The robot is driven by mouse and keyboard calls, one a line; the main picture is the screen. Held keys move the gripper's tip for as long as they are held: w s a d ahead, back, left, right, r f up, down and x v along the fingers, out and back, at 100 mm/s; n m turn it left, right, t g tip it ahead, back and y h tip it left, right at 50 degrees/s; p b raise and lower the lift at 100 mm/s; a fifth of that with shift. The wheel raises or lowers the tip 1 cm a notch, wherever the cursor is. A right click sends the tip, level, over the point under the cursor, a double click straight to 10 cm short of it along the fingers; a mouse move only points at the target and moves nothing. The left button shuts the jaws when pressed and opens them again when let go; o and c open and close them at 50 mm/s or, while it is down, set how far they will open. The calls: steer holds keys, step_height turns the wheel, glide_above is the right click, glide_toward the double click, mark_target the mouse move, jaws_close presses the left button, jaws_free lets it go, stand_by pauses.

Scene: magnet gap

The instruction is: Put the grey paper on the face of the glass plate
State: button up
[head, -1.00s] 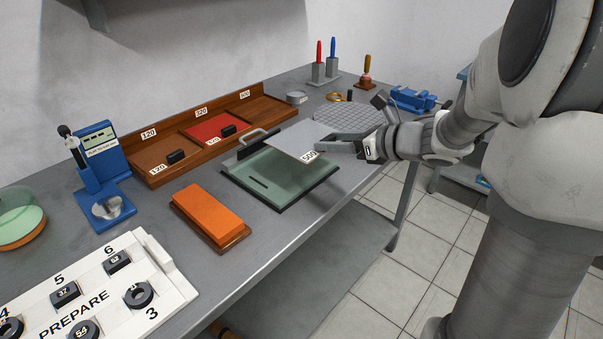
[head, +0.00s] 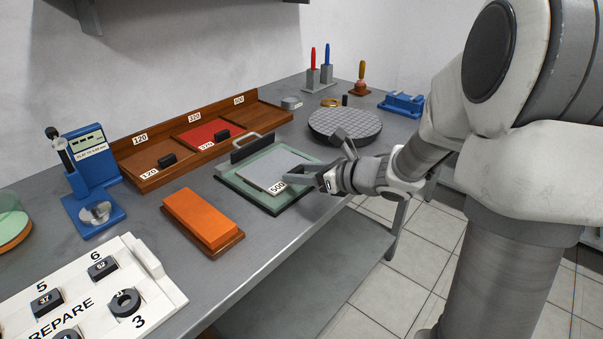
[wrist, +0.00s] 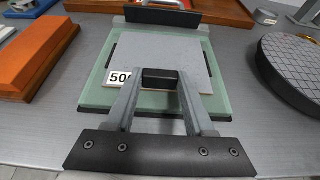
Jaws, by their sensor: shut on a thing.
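The grey paper (head: 268,170), labelled 500, lies flat over the middle of the glass plate (head: 233,177), with green glass showing around it. It also shows in the wrist view (wrist: 190,62), above the glass plate (wrist: 98,92). I cannot tell whether the paper touches the glass all over. The plate's slot is hidden under the paper.
A dark bar with a handle (head: 247,147) stands at the plate's back edge. An orange block (head: 202,217) lies to the left, and a round gridded plate (head: 345,124) to the right. Behind is a wooden tray (head: 150,178) with numbered compartments. Bare bench lies in front.

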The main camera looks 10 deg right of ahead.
steer(key=shift+f, duration=0.15)
steer(key=o, duration=1.3)
steer(key=shift+d+r, duration=0.1)
steer(key=shift+r, duration=0.25)
steer(key=p+v, duration=0.1)
steer(key=v, duration=0.5)
steer(key=p+v, duration=0.1)
steer(key=v, duration=0.4)
steer(key=shift+s+d+f+p, duration=0.1)
steer(key=shift+s+d+p, duration=0.1)
steer(key=shift+s+p, duration=0.15)
